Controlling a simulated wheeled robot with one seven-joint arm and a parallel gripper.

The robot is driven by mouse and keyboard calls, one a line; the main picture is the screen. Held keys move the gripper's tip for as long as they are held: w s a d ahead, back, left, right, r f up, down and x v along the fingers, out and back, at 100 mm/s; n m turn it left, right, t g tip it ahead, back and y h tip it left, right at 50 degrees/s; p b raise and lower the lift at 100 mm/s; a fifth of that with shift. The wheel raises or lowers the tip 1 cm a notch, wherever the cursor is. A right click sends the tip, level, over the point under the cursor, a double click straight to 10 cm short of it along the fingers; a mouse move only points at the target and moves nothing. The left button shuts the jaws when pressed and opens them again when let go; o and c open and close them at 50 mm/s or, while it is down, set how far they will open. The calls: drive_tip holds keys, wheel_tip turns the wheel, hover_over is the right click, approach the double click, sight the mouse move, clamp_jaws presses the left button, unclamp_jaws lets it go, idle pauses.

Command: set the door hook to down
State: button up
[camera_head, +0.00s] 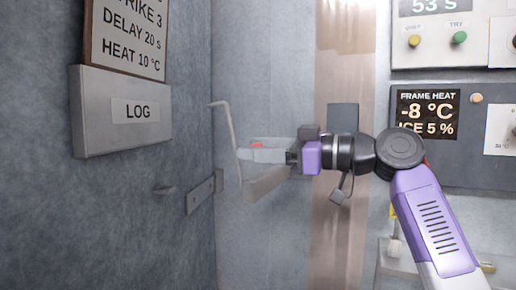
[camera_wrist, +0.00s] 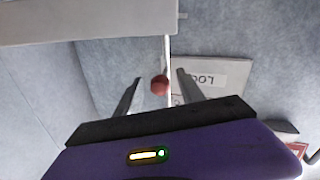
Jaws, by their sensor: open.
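The door hook (camera_head: 226,130) is a thin pale grey rod in the head view. It rises from near a grey bar and bends left at its top. In the wrist view the rod (camera_wrist: 168,52) runs down from the grey bar, with a red ball (camera_wrist: 160,85) beside or on it. My gripper (camera_head: 240,153) is open, with its fingers pointing left at the rod. In the wrist view the rod and ball lie between the fingers of my gripper (camera_wrist: 158,76), with gaps visible. A red bit of the ball (camera_head: 256,145) shows by the fingers in the head view. Contact cannot be told.
A grey bar (camera_head: 265,184) runs just below my gripper; it also fills the upper left of the wrist view (camera_wrist: 90,20). A bracket (camera_head: 201,192) and a peg (camera_head: 164,190) are on the left wall. A LOG box (camera_head: 122,125) juts out there. Control panels (camera_head: 455,125) stand right.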

clamp_jaws()
idle(1.4)
